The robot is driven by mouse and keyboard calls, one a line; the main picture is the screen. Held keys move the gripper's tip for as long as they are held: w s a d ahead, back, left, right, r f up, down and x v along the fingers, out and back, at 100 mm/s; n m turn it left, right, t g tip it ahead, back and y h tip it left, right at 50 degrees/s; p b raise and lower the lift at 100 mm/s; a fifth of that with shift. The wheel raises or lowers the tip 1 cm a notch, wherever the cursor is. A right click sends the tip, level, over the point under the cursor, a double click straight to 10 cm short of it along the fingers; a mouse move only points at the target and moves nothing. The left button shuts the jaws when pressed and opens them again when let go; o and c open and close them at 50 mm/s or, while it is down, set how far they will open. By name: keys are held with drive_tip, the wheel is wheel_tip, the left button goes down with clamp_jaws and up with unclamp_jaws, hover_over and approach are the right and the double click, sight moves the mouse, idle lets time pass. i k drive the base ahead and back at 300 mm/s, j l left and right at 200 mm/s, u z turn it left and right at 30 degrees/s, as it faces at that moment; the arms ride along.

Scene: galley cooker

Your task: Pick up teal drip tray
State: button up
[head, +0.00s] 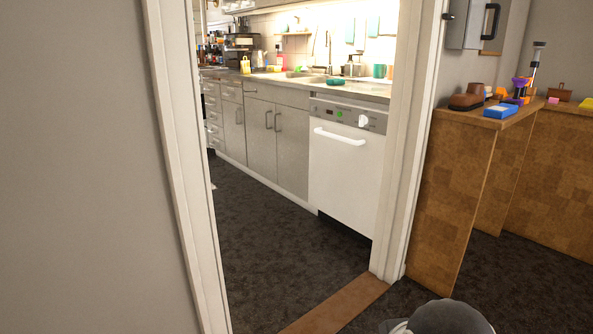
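A small, flat teal object (336,82), which may be the drip tray, lies on the kitchen counter (372,90) near the sink. It is too small and far off to make out its shape fully. A teal-green cup-like thing (379,71) stands farther right on the same counter. My gripper is not in view; only a rounded grey part of my own body shows at the bottom edge. Nothing of mine is near the counter.
A doorway with a white frame (402,150) and a brown threshold (335,305) lies between me and the kitchen. A white dishwasher (345,170) stands under the counter. Dark kitchen floor (280,240) is clear. A wooden bench (455,190) with a blue block (500,111) stands right.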

sight(330, 82)
drive_tip(key=i+l, duration=0.1)
drive_tip(key=i, duration=0.45)
drive_tip(key=i+l, duration=0.1)
drive_tip(key=i, duration=0.5)
drive_tip(key=i+l, duration=0.15)
drive_tip(key=i, duration=0.4)
drive_tip(key=i+j+u, duration=0.15)
drive_tip(key=i+u, duration=0.25)
drive_tip(key=i, duration=0.3)
drive_tip(key=i+l+u, duration=0.1)
drive_tip(key=i+u, duration=0.35)
drive_tip(key=i, duration=0.3)
